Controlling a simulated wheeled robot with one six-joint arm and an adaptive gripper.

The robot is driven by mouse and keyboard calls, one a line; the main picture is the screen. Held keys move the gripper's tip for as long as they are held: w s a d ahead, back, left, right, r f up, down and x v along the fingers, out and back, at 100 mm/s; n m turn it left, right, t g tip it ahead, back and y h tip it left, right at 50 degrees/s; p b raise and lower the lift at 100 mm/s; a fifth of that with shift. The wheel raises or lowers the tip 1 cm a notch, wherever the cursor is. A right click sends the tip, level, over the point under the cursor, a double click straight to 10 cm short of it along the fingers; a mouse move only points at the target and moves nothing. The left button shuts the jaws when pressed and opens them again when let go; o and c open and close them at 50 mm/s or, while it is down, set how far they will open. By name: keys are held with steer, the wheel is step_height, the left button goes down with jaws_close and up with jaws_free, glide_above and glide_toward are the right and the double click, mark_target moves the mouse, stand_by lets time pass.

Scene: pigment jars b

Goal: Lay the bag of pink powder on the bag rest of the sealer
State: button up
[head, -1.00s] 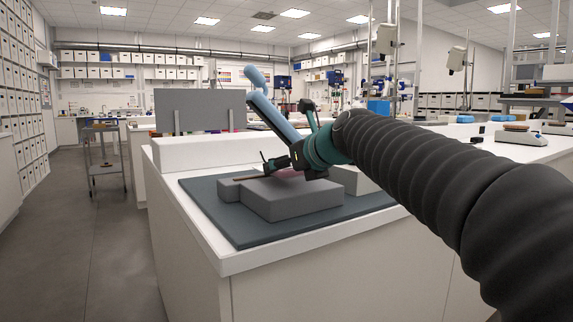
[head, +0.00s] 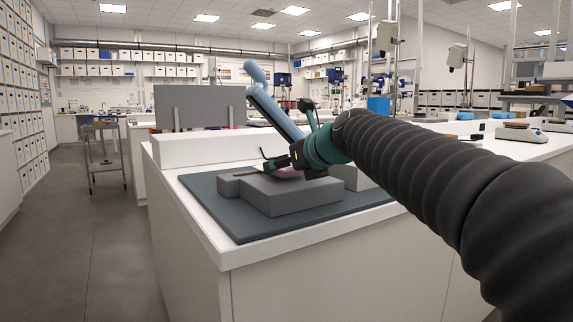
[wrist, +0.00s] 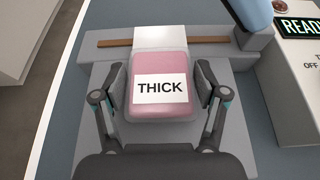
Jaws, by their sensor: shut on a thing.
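The bag of pink powder (wrist: 160,85), labelled THICK, lies flat between the two fingers of my gripper (wrist: 160,93). Its pale top end reaches over the sealer's brown strip (wrist: 115,43). The bag is over the sealer's grey bag rest (wrist: 90,135); whether it touches is unclear. In the head view a sliver of the pink bag (head: 285,173) shows low over the rest (head: 292,196), below my gripper (head: 283,162). My gripper is shut on the bag's sides. The sealer's raised blue arm (head: 275,113) stands behind.
A display reading READY (wrist: 299,26) is on a white box at the right. The sealer stands on a dark mat (head: 215,205) on a white bench (head: 240,257). A grey panel (head: 200,108) stands behind. Open floor lies to the left.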

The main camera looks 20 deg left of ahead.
steer(key=shift+f, duration=0.35)
steer(key=o, duration=1.2)
steer(key=shift+r, duration=0.1)
step_height(320, 180, up, 3)
steer(key=p, duration=0.3)
steer(key=shift+r+p, duration=0.5)
steer(key=shift+r, duration=0.9)
